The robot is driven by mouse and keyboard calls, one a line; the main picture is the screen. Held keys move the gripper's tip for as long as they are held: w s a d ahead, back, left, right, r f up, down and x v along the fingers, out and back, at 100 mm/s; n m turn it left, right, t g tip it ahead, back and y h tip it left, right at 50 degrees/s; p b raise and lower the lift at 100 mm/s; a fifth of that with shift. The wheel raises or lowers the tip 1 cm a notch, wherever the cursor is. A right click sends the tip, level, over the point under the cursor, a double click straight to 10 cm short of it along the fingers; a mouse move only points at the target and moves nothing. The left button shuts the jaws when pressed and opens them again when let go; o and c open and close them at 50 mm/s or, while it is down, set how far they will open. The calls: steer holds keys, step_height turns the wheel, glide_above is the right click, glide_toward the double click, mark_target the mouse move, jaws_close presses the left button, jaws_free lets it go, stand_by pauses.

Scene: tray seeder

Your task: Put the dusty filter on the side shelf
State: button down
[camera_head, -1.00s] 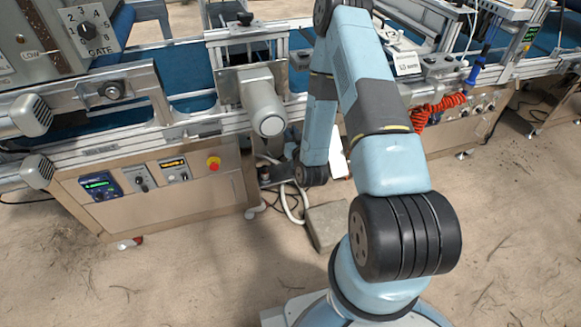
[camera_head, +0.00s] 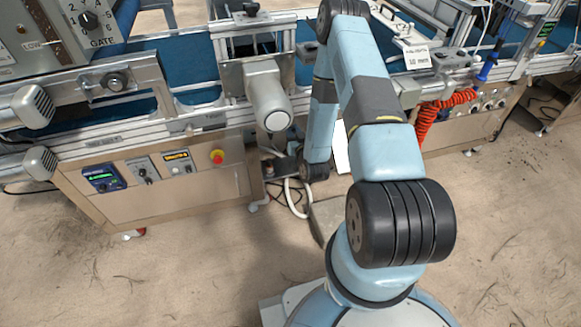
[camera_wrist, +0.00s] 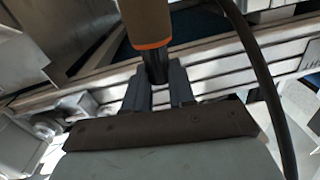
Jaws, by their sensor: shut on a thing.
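In the wrist view my gripper (camera_wrist: 155,88) is shut, its two grey fingers on either side of a black stem. The stem belongs to a brown cylinder with an orange ring (camera_wrist: 146,22), which looks like the filter; its top runs out of the picture. Whether it is dusty I cannot tell. In the head view my arm hides the gripper and the filter. I cannot make out the side shelf for certain; a white panel (camera_head: 341,150) shows partly behind my arm.
The seeder's metal rail (camera_wrist: 220,72) runs behind the gripper, and a black cable (camera_wrist: 262,70) hangs at right. In the head view a motor (camera_head: 268,95) juts from the seeder's front. A red coiled hose (camera_head: 437,113) hangs at right. A grey block (camera_head: 325,215) lies by my base. Sandy floor is open in front.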

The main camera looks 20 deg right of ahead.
step_height(320, 180, down, 16)
steer(key=n+y, duration=0.3)
steer(key=y, duration=0.1)
steer(key=shift+g, duration=0.4)
steer(key=shift+w+f, duration=6.65)
steer(key=shift+w, duration=0.15)
steer(key=shift+f, duration=0.1)
steer(key=c, duration=0.9)
jaws_free()
steer(key=shift+c, duration=0.2)
steer(key=v, duration=1.2)
